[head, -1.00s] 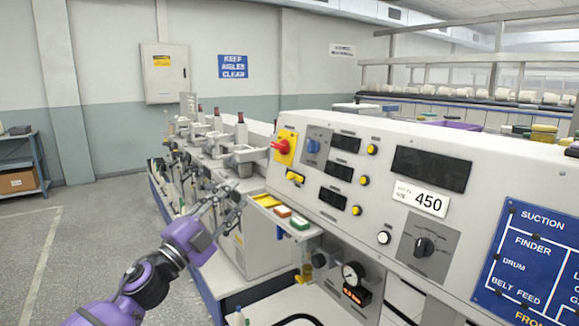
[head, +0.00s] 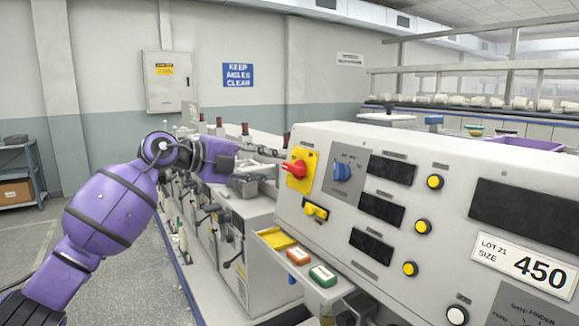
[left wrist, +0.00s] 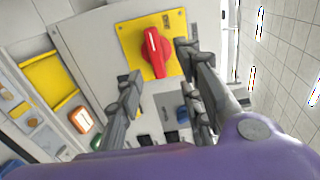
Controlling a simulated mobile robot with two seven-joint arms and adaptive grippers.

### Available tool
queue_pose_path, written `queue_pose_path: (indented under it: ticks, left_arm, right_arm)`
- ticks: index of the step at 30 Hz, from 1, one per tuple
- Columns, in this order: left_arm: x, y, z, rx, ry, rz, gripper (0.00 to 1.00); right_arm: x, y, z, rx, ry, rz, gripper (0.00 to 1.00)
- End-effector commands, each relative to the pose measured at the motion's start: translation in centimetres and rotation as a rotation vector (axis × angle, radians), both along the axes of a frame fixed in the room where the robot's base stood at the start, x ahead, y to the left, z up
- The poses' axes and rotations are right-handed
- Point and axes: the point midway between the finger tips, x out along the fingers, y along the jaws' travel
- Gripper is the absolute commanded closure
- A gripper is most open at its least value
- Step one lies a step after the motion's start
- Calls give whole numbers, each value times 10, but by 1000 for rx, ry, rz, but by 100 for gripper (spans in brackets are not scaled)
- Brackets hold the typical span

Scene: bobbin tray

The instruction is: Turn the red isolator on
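The red isolator (head: 295,168) is a red rotary handle on a yellow plate (head: 310,158) at the left end of the grey control panel. It also shows in the left wrist view (left wrist: 156,50), its handle running nearly along the picture's vertical. My right gripper is out of view.
A blue rotary knob (head: 342,172) is just right of the isolator, with a yellow switch (head: 315,210) below. Spindle units stand behind my left arm.

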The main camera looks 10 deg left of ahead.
Motion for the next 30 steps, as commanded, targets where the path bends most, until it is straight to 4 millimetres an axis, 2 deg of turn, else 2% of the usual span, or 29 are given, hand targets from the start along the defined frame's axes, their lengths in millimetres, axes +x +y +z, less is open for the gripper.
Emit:
queue_pose_path:
  ticks: [4, 9, 14, 22, 30]
  left_arm:
    - [18, -19, -6, -3, 1, -2, 66]
    - [35, -35, -12, -3, 0, -3, 66]
    - [42, -43, -15, -1, 0, -2, 66]
    - [43, -43, -16, 1, -1, -1, 66]
    - [43, -43, -15, 0, -1, -1, 100]
  right_arm:
    - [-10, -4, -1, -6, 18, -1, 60]
    - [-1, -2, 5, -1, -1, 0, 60]
    - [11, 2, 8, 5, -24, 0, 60]
    - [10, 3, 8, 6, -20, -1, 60]
    - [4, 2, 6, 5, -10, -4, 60]
